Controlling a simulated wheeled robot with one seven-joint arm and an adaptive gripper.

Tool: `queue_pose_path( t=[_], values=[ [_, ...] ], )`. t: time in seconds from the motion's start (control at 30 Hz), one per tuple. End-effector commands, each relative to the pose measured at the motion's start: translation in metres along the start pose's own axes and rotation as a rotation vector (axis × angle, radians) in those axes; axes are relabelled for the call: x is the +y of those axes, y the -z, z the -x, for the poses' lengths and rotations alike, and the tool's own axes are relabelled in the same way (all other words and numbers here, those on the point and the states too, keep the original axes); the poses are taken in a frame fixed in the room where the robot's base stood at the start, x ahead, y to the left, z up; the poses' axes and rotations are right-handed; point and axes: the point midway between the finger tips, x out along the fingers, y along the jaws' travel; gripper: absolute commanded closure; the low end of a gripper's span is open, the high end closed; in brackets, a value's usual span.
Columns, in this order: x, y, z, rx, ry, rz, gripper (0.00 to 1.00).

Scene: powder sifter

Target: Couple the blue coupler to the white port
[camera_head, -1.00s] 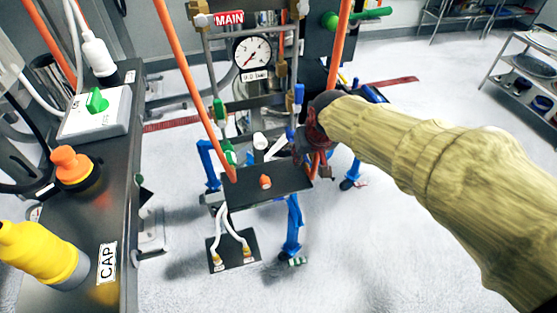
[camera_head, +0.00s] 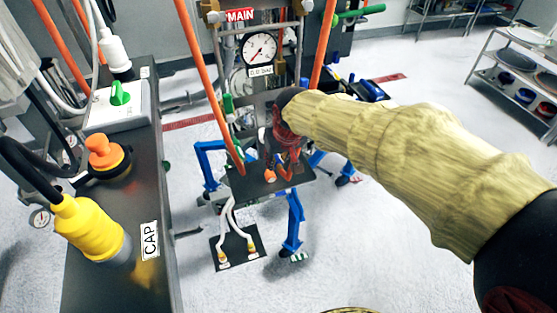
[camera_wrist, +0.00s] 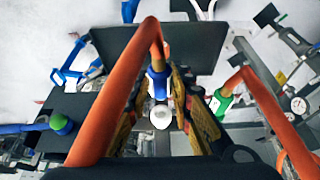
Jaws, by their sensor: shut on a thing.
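The blue coupler (camera_wrist: 158,82) is on an orange hose (camera_wrist: 128,75) in the wrist view. My gripper (camera_wrist: 166,80) is shut on it, with a yellow-brown finger on each side. The white port (camera_wrist: 161,117) is a round white end just below the coupler in the picture, between the fingers. I cannot tell whether coupler and port touch. In the head view my gripper (camera_head: 286,150) is over the cart's dark top plate (camera_head: 245,185), in front of the gauge panel. It hides the coupler and the port there.
A second orange hose with a green coupler (camera_wrist: 221,103) is to the right in the wrist view. An orange plug (camera_head: 270,174) stands on the plate. A pressure gauge (camera_head: 259,48) is above. The dark bench (camera_head: 120,275) at left carries a yellow connector (camera_head: 92,228).

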Motion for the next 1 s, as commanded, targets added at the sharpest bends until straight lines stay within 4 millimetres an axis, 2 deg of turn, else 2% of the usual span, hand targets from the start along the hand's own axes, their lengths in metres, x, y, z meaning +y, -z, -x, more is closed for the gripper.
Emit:
queue_pose_path(
  t=[0.8, 1.0],
  values=[
    [0.0, 0.041, -0.016, 0.002, 0.0, 0.0, 1.0],
    [0.0, 0.047, -0.02, 0.001, 0.0, 0.0, 1.0]
  ],
)
